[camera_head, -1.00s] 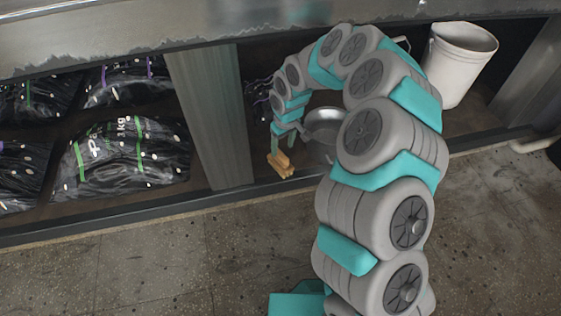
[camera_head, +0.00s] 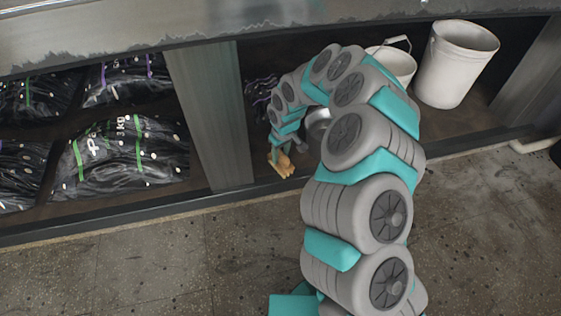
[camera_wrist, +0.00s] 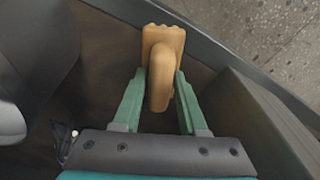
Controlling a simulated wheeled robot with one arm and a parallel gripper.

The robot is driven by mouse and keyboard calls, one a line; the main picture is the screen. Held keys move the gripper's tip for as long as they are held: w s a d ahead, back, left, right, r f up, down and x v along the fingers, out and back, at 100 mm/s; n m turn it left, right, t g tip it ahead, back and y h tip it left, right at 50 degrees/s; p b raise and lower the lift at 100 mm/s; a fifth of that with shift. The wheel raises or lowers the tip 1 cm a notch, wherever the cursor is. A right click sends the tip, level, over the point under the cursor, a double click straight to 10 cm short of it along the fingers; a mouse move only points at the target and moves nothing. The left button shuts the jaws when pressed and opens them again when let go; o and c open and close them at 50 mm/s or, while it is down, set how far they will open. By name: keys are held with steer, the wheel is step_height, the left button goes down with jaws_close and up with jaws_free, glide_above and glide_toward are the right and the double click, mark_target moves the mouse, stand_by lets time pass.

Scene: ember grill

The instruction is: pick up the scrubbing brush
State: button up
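The scrubbing brush (camera_head: 282,164) is a small tan, wooden-looking piece at the front of the low shelf, just right of the grey post. In the wrist view the brush (camera_wrist: 161,75) has its rounded handle pointing toward my palm and its wider, lobed end beyond the fingertips. My gripper (camera_wrist: 161,80) has one green finger on each side of the handle, with the tips very near it. I cannot tell whether they press on it. In the head view my gripper (camera_head: 279,150) reaches down to the brush, and my arm partly hides this area.
A metal pan or bowl (camera_head: 317,121) is right of the brush, partly behind my arm. Two white buckets (camera_head: 456,66) stand farther right. Black bags (camera_head: 122,150) fill the shelf left of the post (camera_head: 212,115). A raised shelf edge (camera_head: 130,214) runs along the front.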

jaws_close()
stand_by(0.5)
step_height(320, 180, up, 3)
steer(key=shift+r+p, duration=0.2)
steer(key=shift+p, duration=0.1)
steer(key=shift+s+d+r, duration=0.1)
steer(key=shift+s+r, duration=0.1)
steer(key=shift+r, duration=0.05)
steer(key=s+d+r, duration=0.1)
steer(key=s+d, duration=0.3)
steer(key=s, duration=1.1)
steer(key=shift+d, duration=0.15)
steer(key=shift+c, duration=1.2)
jaws_free()
jaws_close()
